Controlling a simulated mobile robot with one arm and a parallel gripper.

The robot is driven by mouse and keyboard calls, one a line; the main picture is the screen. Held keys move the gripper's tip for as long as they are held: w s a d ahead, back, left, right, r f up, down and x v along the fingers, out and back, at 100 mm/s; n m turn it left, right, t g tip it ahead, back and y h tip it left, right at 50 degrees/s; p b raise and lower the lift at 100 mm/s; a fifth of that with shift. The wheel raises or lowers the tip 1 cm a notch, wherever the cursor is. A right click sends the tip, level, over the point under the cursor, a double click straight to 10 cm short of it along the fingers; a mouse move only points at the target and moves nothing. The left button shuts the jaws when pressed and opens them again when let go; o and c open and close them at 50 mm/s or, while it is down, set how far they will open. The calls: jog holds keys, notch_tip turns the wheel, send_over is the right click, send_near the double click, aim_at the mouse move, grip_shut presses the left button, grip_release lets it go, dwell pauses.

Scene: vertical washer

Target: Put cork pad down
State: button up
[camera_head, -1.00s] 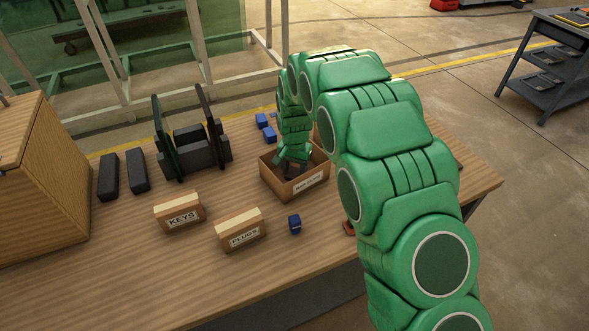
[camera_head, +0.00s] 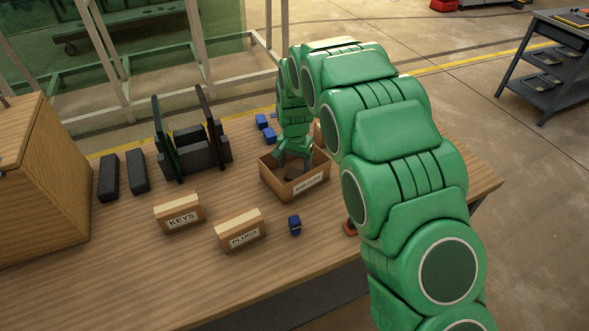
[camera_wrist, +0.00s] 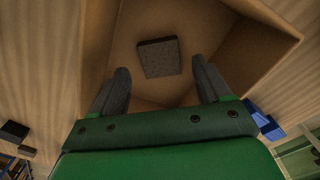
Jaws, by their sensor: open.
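The cork pad (camera_wrist: 158,57) is a dark, speckled square block. In the wrist view it lies on the floor of an open cardboard box (camera_wrist: 250,62), clear of the box walls. My gripper (camera_wrist: 159,68) is open, one finger to each side of the pad, with gaps between fingers and pad. In the head view my gripper (camera_head: 292,160) points down into the labelled box (camera_head: 309,187). The box's label is too small to read surely. The fingertips and the box's inside are partly hidden there.
Boxes marked KEYS (camera_head: 181,214) and PLUGS (camera_head: 240,232) stand at the left front. A small blue block (camera_head: 295,225) lies before the labelled box, and blue blocks (camera_head: 268,135) lie behind it. A dark upright rack (camera_head: 190,150) stands left.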

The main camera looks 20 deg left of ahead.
aim_at(296, 175)
notch_tip(296, 175, up, 9)
dwell(0.3)
jog(key=shift+r, duration=0.1)
jog(key=s+d+r, duration=0.4)
jog(key=d, duration=0.5)
jog(key=s+d+r, duration=0.4)
jog(key=d, duration=0.5)
jog(key=s+d+r, duration=0.4)
jog(key=d+r, duration=0.1)
jog(key=d, duration=0.3)
jog(key=s+d+g, duration=0.1)
jog(key=s+d, duration=0.6)
jog(key=s, duration=0.6)
jog(key=s+d, duration=0.7)
jog(key=s, duration=0.6)
jog(key=shift+s+r+g, duration=0.2)
jog(key=shift+r+g, duration=0.05)
jog(key=shift+g, duration=0.15)
